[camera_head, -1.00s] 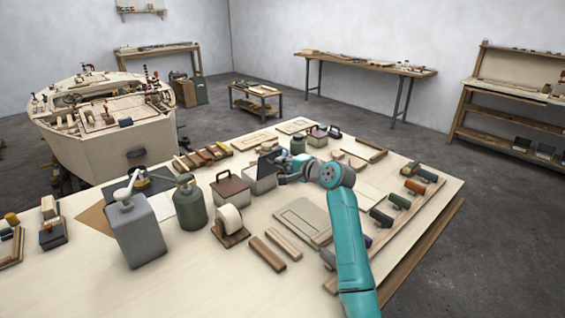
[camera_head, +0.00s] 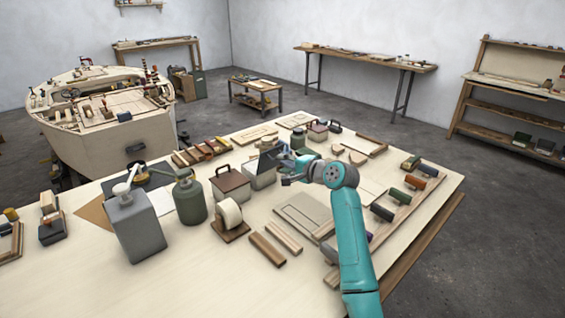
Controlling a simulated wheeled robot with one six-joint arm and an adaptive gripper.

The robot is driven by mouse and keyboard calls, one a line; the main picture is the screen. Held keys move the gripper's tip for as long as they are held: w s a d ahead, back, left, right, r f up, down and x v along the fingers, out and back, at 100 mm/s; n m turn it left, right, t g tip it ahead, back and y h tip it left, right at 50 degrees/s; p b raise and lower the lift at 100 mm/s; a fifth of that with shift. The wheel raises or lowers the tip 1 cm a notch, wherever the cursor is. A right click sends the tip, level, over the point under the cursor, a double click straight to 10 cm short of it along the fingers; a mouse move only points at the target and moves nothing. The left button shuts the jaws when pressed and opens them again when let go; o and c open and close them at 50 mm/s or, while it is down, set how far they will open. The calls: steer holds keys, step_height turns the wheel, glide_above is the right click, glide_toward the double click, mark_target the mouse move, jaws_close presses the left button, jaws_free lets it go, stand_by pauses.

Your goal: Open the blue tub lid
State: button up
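A pale tub (camera_head: 260,180) with a dark blue-grey lid (camera_head: 268,160) stands in the middle of the workbench. The lid looks tilted up at the back of the tub, but the view is small and I cannot tell its exact angle. My gripper (camera_head: 287,180) is just to the right of the tub, close to its rim and below the raised lid. It looks apart from the lid. My fingers are too small to tell open from shut.
A brown-lidded box (camera_head: 231,185) stands left of the tub, with a tape roll (camera_head: 230,216) in front. A green jar (camera_head: 297,141) and a red-lidded box (camera_head: 318,131) stand behind. A grey pump bottle (camera_head: 136,225) and green canister (camera_head: 189,198) are left.

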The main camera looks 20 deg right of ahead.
steer(key=v, duration=1)
steer(key=shift+r, duration=0.3)
steer(key=shift+s+d, duration=0.1)
steer(key=shift+s, duration=0.05)
